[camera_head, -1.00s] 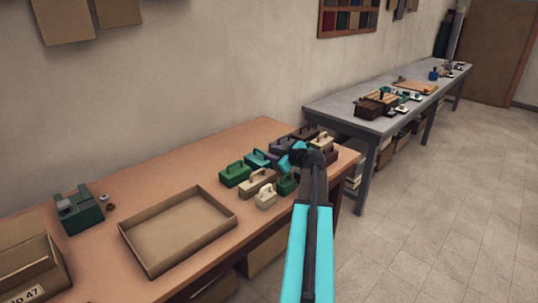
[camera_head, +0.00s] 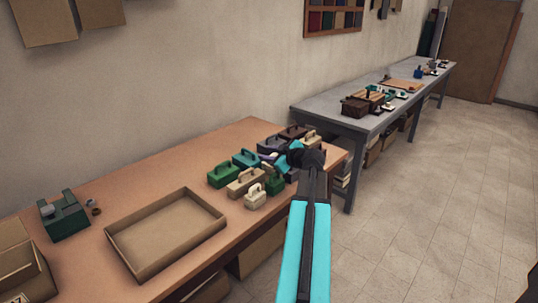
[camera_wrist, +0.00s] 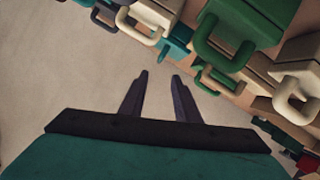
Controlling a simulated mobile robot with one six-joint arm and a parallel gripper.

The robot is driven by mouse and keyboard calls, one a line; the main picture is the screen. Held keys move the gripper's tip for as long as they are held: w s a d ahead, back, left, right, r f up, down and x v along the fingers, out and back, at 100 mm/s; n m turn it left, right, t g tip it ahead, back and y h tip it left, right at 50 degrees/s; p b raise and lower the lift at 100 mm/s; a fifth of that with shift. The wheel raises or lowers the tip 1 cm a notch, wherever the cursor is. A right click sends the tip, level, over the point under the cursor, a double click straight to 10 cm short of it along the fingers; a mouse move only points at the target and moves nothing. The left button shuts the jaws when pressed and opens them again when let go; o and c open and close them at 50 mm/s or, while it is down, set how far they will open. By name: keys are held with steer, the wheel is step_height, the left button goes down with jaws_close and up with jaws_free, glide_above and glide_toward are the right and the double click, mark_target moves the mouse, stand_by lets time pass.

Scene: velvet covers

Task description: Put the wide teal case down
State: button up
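A teal case (camera_head: 245,159) with a handle on top stands upright among the group of cases at the far end of the wooden table. A small teal case also shows in the wrist view (camera_wrist: 174,44), partly hidden by its neighbours; I cannot tell which teal case is the wide one. My gripper (camera_wrist: 159,88) has its two dark fingers apart with nothing visible between them. In the head view, my arm reaches over the right side of the group, and its fingertips are hard to make out. The arm hides some of the cases behind it.
Green (camera_head: 223,174), cream (camera_head: 255,196) and dark cases crowd close together. A shallow, empty cardboard tray (camera_head: 166,232) lies nearer on the table, with bare wood around it. A dark green box (camera_head: 64,217) stands at left. A grey table (camera_head: 345,103) stands beyond.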

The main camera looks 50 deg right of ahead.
step_height(320, 180, up, 2)
steer(key=shift+p, duration=1.05)
steer(key=shift+s, duration=0.1)
